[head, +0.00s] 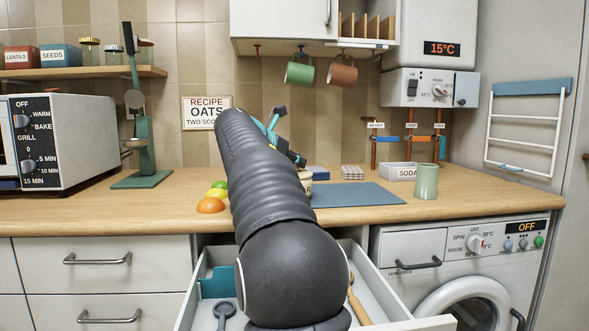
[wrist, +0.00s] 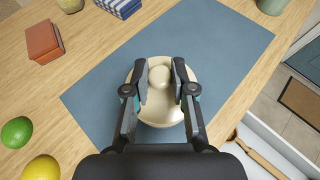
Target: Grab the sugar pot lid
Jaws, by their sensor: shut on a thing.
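The sugar pot lid (wrist: 163,117) is a round cream disc with a rounded knob on top, seen in the wrist view over the blue mat (wrist: 225,45). My gripper (wrist: 160,78) is shut on the lid's knob, one finger on each side. The lid hides what is under it, so I cannot tell whether it rests on the pot. In the head view my gripper (head: 283,138) shows only in part behind my arm, above the counter, and the lid is hidden or too unclear to make out.
A green cup (head: 426,181) and the soda box (head: 400,171) stand to the right of the mat. Fruit, including a lime (wrist: 16,132) and a lemon (wrist: 41,168), lies to the left. A red box (wrist: 44,40) is nearby. An open drawer (head: 362,280) juts out below the counter.

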